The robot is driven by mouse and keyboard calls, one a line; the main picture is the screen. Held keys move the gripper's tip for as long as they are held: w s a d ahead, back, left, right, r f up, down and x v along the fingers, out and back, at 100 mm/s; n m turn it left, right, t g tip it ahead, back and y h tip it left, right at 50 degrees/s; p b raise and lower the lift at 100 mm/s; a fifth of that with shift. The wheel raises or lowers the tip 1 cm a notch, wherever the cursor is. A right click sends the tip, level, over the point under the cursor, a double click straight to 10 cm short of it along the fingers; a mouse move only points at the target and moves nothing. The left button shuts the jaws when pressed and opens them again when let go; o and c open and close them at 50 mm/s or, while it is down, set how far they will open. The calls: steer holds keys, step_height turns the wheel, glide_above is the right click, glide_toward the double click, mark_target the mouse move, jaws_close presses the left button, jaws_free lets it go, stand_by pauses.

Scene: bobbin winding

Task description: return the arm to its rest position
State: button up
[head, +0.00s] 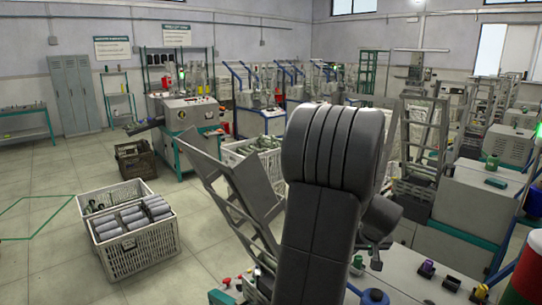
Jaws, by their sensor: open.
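My arm (325,190) rises large and dark grey through the middle of the head view, bent at a rounded elbow close to the camera. Part of its wrist (382,215) shows to the right behind the upper link. My gripper (374,256) shows only in small part below the wrist, pointing down over the machine bench. It is open, and I see nothing held in it. The arm hides much of the bench behind it.
A white crate (147,262) of grey bobbins stands on the floor at left, with a dark crate (134,165) behind it. A grey metal frame (215,190) stands just left of my arm. Machines (470,200) fill the right. Floor at left is open.

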steer(key=shift+w+r+p, duration=0.1)
steer(key=shift+r+p, duration=0.3)
steer(key=shift+r, duration=0.15)
step_height(320, 180, up, 6)
steer(key=p, duration=0.2)
